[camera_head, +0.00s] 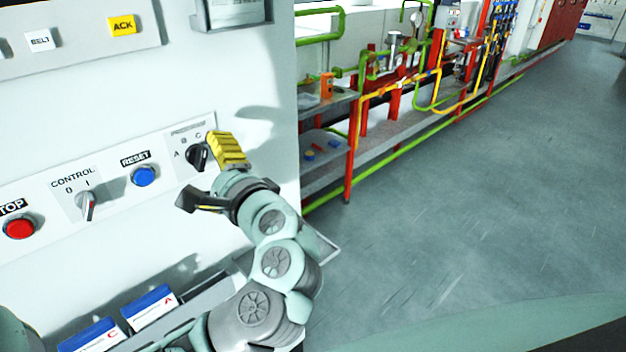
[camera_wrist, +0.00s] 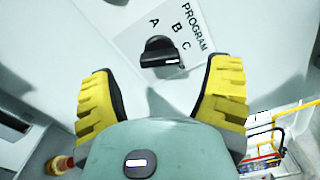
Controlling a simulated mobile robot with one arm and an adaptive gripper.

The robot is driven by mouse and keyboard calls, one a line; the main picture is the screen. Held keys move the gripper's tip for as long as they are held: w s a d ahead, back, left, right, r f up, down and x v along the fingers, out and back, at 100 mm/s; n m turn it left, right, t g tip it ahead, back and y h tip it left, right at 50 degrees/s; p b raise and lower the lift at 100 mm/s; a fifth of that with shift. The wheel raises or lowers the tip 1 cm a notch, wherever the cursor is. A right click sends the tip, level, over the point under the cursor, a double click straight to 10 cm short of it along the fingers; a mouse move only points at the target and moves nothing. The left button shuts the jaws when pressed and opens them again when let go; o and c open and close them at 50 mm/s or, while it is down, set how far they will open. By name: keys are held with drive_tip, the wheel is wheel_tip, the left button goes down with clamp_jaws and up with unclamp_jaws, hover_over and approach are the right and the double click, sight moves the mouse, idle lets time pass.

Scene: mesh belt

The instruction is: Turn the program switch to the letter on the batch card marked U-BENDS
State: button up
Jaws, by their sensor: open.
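The program switch (camera_head: 197,157) is a black knob at the right end of the white panel, with letters A, B and C around it. In the wrist view the switch (camera_wrist: 162,57) has a white mark on its right end, on the side nearest C; I cannot tell its exact alignment. My gripper (camera_head: 211,176) is open in front of the panel. In the wrist view my gripper (camera_wrist: 162,92) has its yellow fingers spread, with the knob beyond the gap; contact is not visible.
Left of the switch are the blue RESET button (camera_head: 144,176), the CONTROL switch (camera_head: 87,203) and the red STOP button (camera_head: 19,227). The yellow ACK button (camera_head: 122,26) is above. A pipe rack (camera_head: 352,150) stands behind right; the floor (camera_head: 480,200) there is clear.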

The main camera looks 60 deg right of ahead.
drive_tip(key=v, duration=0.8)
drive_tip(key=shift+d, duration=0.1)
idle(0.4)
